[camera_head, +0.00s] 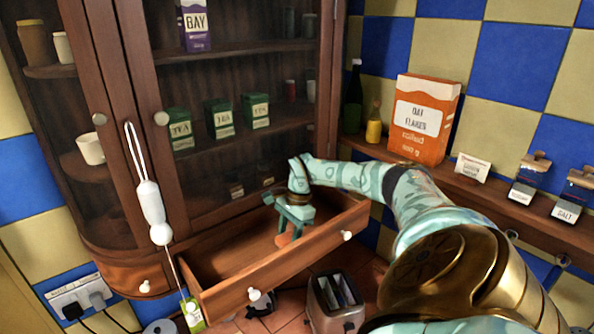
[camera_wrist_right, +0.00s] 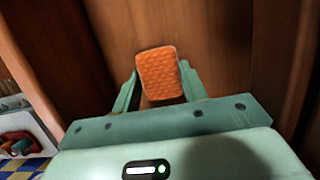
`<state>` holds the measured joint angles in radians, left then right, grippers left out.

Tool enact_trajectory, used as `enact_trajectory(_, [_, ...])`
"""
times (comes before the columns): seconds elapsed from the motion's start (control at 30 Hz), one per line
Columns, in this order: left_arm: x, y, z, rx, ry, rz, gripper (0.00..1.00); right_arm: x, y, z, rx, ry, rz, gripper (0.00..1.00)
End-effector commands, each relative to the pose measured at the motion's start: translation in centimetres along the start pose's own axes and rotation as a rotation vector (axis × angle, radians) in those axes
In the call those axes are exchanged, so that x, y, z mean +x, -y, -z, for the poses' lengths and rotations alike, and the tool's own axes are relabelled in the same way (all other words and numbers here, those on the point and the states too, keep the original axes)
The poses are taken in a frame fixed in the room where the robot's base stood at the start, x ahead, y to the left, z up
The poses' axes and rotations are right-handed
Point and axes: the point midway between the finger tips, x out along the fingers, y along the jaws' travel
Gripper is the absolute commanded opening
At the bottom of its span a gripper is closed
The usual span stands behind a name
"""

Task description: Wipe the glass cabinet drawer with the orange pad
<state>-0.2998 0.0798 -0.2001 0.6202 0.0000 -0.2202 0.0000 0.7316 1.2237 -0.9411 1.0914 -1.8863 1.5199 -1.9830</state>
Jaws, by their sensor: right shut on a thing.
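The cabinet drawer (camera_head: 270,262) is pulled open below the glass-fronted cabinet (camera_head: 245,75). Its wooden inside looks empty apart from my gripper. My right gripper (camera_head: 287,232) reaches down into the drawer and is shut on the orange pad (camera_head: 284,239). In the right wrist view the pad (camera_wrist_right: 160,74) sits between the two fingers (camera_wrist_right: 160,88), its textured face showing, over the brown wood of the drawer (camera_wrist_right: 215,35). I cannot tell whether the pad touches the wood. My left gripper is not in view.
A toaster (camera_head: 335,303) stands below the drawer's front. A white device (camera_head: 152,204) hangs by a cord from a cabinet knob, left of the drawer. An oat flakes box (camera_head: 424,120) and several small packets stand on the right shelf.

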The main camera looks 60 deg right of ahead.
Motion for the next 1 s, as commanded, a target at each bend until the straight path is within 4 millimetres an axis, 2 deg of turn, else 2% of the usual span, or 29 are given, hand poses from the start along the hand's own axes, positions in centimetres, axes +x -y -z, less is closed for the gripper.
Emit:
enact_trajectory(0.03, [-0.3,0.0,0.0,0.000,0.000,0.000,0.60,0.1,0.0,-0.6,-0.004,0.004,-0.001,0.24])
enact_trajectory(0.27, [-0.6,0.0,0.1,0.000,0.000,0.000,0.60,0.5,0.0,-1.5,-0.004,0.005,-0.001,0.24])
enact_trajectory(0.43, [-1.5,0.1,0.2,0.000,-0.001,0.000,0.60,0.8,0.0,-3.3,-0.006,0.006,-0.002,0.24])
enact_trajectory(0.6, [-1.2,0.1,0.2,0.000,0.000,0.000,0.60,1.2,0.0,-4.6,-0.005,0.004,-0.001,0.24])
enact_trajectory(1.0, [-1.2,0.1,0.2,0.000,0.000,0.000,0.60,1.0,0.1,-4.9,-0.002,0.003,0.003,0.24])
